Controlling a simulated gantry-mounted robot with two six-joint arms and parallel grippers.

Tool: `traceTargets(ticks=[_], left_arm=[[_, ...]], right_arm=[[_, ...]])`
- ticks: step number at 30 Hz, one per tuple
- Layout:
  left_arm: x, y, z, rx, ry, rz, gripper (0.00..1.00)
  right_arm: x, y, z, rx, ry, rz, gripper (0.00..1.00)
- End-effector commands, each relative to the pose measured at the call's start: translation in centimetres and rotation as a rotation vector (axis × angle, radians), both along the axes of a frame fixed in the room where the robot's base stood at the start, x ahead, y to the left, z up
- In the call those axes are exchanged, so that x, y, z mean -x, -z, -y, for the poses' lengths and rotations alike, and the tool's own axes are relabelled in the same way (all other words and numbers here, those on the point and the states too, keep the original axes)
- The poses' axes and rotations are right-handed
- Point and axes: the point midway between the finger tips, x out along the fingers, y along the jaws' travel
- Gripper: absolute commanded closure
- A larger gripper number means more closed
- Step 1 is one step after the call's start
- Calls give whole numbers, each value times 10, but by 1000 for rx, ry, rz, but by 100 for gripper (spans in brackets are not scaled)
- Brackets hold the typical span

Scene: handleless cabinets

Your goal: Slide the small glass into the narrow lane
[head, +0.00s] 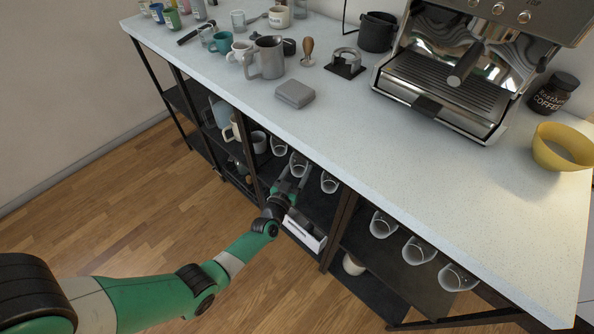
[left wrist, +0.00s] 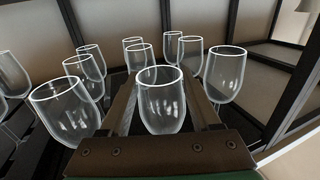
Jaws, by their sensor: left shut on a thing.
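My left gripper (head: 290,188) reaches into an open shelf below the counter. It is shut on a clear small glass (left wrist: 160,104), which stands upright between its two fingers in the left wrist view. A taller-looking glass (left wrist: 225,74) stands to the right and another glass (left wrist: 66,110) to the left, both outside the fingers. Behind the held glass, more glasses (left wrist: 138,57) stand in the middle, with others further back on both sides. The held glass's base is partly hidden by my gripper. My right gripper is in neither view.
A dark upright post (head: 339,226) bounds the shelf on the right. A white box (head: 304,231) sits below my gripper.

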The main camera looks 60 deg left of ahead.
Motion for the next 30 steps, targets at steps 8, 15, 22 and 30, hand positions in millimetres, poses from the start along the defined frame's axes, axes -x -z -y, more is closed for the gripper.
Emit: traceTargets(ticks=[8,15,22,30], left_arm=[[-7,0,-2,-1,0,1,72],[-13,0,-4,0,0,1,72],[-18,0,-5,1,0,2,72],[-20,0,-6,1,0,1,4]], right_arm=[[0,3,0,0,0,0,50],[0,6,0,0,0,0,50],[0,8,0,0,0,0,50],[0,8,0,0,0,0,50]])
